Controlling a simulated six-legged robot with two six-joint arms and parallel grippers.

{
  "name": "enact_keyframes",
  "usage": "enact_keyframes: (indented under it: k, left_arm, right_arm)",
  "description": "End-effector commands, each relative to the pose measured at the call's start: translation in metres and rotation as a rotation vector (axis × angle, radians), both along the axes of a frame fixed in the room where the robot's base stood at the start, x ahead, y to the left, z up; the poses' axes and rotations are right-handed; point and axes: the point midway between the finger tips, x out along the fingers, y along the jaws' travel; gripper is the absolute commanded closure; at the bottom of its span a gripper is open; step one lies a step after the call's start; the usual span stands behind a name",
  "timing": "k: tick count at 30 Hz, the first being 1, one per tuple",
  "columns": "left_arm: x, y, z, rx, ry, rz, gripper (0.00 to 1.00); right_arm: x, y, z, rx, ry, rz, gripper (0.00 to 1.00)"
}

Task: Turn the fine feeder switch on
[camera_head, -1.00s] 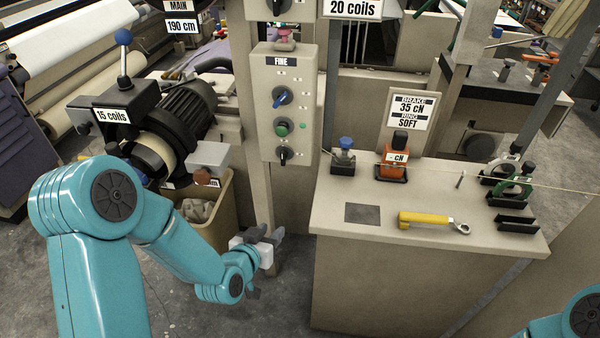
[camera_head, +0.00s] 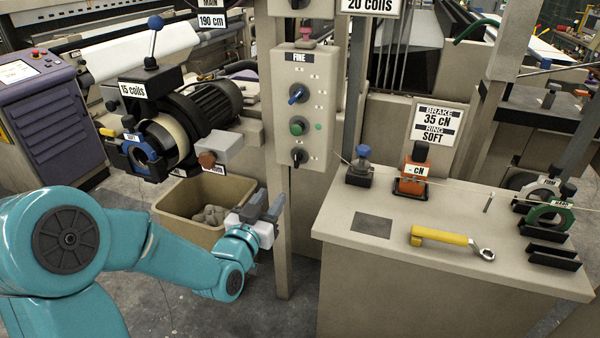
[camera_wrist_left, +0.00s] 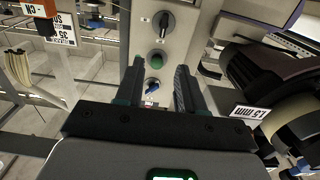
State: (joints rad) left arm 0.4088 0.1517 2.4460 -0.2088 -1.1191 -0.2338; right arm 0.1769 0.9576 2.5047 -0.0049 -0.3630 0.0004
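The control panel labelled FINE (camera_head: 308,75) stands upright on a post in the head view. It carries a blue knob (camera_head: 297,94), a green button (camera_head: 298,126) and a black knob (camera_head: 299,157), top to bottom. My left gripper (camera_head: 267,206) is below and left of the panel, apart from it, with its fingers pointing up. In the left wrist view the panel shows upside down, with the black knob (camera_wrist_left: 164,20), green button (camera_wrist_left: 157,60) and blue knob (camera_wrist_left: 152,86). The gripper (camera_wrist_left: 158,70) is open and empty there. My right gripper is out of view.
A yellow-handled wrench (camera_head: 440,237) lies on the beige table (camera_head: 340,222) at right. An orange device (camera_head: 411,178) and a blue-topped one (camera_head: 361,168) stand on it. Left of the panel are a feeder (camera_head: 165,143) and a tan bin (camera_head: 187,228).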

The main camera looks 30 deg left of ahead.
Motion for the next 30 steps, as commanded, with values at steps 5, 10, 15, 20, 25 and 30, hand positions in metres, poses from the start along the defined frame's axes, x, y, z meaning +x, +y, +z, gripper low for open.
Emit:
enact_keyframes:
  k: [5, 10, 15, 20, 25, 30]
  left_arm:
    - [0.011, 0.006, -0.003, 0.000, 0.001, 0.004, 0.62]
    - [0.045, 0.012, -0.002, 0.000, 0.001, 0.002, 0.62]
    - [0.086, 0.020, -0.002, -0.001, 0.001, 0.001, 0.62]
    - [0.122, 0.027, -0.002, -0.001, 0.002, 0.000, 0.62]
    - [0.147, 0.032, -0.003, -0.001, 0.001, 0.001, 0.62]
    - [0.157, 0.035, -0.003, -0.001, 0.002, 0.000, 0.62]
  right_arm:
    - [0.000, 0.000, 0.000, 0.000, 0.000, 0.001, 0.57]
    - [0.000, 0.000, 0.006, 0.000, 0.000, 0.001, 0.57]
    - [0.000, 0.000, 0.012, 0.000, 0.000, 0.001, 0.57]
    - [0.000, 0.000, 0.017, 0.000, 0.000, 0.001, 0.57]
    - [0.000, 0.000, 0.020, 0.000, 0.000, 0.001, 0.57]
    - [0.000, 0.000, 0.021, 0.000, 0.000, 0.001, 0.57]
